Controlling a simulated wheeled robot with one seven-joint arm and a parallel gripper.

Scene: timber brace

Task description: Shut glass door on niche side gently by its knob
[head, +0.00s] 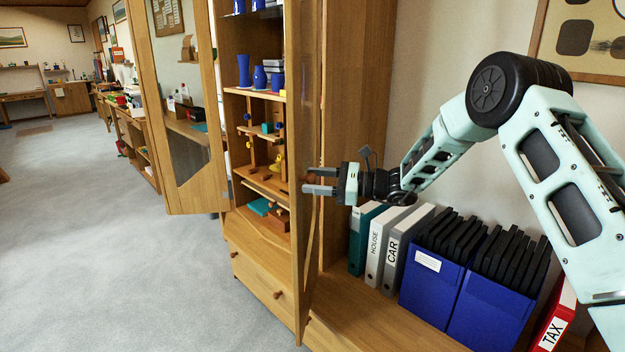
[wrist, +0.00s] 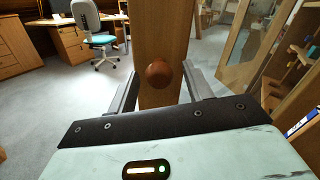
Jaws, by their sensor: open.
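The glass door on the niche side (head: 305,90) stands open, seen nearly edge-on in the head view, between the cabinet shelves and the niche. Its round brown wooden knob (wrist: 158,74) shows clearly in the wrist view, on the wooden door stile (wrist: 165,30). My gripper (head: 312,180) is open at knob height, on the niche side of the door. In the wrist view its two fingers lie on either side of the knob, with a visible gap at each side. The knob is mostly hidden by the fingers in the head view.
The other glass door (head: 180,90) stands open at the left. Cabinet shelves hold blue vases (head: 243,70) and wooden toys. Drawers (head: 262,275) are below. Binders (head: 375,250) and blue file boxes (head: 430,285) stand in the niche beneath my arm. Carpet (head: 90,220) at left is clear.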

